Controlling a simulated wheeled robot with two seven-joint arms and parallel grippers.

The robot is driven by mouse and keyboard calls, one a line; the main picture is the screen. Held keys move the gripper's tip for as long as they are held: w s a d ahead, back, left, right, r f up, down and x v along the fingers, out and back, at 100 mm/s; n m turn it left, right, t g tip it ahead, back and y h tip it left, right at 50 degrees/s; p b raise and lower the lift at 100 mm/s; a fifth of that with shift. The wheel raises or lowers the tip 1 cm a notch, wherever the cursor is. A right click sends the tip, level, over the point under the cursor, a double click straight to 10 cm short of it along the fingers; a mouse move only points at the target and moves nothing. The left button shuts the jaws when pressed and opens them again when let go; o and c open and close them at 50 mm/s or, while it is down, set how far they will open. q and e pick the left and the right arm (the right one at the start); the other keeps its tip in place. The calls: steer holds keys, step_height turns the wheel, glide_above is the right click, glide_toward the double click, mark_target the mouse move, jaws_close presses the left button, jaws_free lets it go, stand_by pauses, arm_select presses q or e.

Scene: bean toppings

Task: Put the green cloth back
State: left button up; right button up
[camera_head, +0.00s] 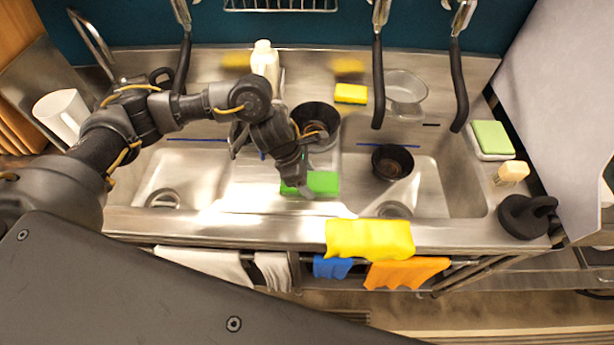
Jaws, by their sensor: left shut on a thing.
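The green cloth (322,182) is a bright green piece over the divider between the two sink basins, near the middle of the head view. My left gripper (296,187) points down at its left end and is shut on it. The fingers and wrist hide part of that end. I cannot tell whether the cloth touches the divider below. My right gripper is not in view.
A yellow cloth (370,240) lies over the sink's front edge. White (205,263), blue (332,267) and orange (405,272) cloths hang on the rail below. A white bottle (265,62) stands behind.

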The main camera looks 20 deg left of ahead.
arm_select(q)
steer(key=o, duration=0.7)
steer(key=shift+f, duration=0.1)
steer(key=shift+c, duration=0.2)
steer(key=o, duration=0.4)
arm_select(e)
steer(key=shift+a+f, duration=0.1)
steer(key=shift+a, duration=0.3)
arm_select(q)
steer(key=shift+r+p, duration=0.3)
steer(key=shift+p, duration=0.1)
steer(key=b+v, duration=0.3)
steer(key=v, duration=0.9)
steer(key=shift+f+b, duration=0.1)
steer(key=shift+b, duration=0.3)
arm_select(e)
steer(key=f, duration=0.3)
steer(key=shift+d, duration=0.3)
